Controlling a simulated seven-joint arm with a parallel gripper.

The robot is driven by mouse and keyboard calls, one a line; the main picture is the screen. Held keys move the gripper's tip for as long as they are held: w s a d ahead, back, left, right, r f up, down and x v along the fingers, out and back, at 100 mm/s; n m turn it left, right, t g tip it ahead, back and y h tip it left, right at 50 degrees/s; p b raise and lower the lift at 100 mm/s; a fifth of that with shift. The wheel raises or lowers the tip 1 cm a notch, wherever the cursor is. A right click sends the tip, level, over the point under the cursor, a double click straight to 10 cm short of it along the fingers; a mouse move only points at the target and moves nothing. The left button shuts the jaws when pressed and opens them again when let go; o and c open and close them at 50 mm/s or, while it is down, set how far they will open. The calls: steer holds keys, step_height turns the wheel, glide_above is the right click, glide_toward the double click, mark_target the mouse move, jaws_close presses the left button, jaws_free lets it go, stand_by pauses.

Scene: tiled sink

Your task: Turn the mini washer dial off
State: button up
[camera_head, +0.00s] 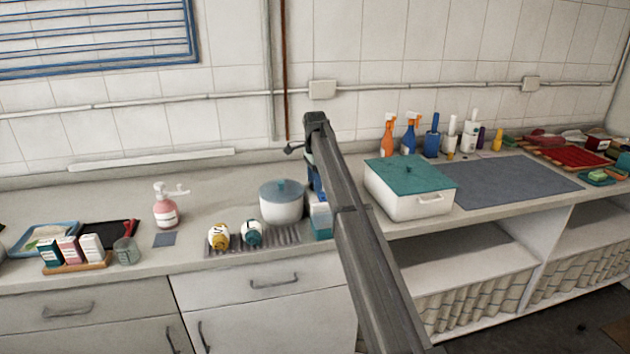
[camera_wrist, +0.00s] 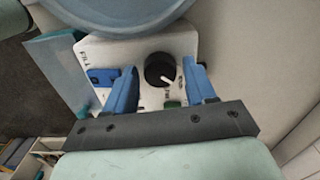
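The mini washer's white control panel (camera_wrist: 180,45) fills the middle of the wrist view, marked "FILL" at its left. Its black round dial (camera_wrist: 158,66) has a white pointer aimed toward the lower right of that view. A blue switch (camera_wrist: 102,76) and a green part (camera_wrist: 172,104) are also on the panel. My gripper (camera_wrist: 163,71) is open, with one blue finger on each side of the dial; contact cannot be told. In the head view, my arm hides the panel and most of my gripper (camera_head: 314,172). The white tub with a blue lid (camera_head: 282,203) stands just left of it.
Two small bottles (camera_head: 219,237) lie on a ribbed rack in front of the tub. A white bin with a green lid (camera_head: 408,198) is right of my arm. The wall is close behind.

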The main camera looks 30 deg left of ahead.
steer(key=c, duration=0.8)
steer(key=shift+c, duration=0.2)
steer(key=n, duration=0.3)
steer(key=shift+n, duration=2.4)
steer(key=o, duration=1.1)
steer(key=shift+c, duration=0.2)
steer(key=shift+r, duration=0.1)
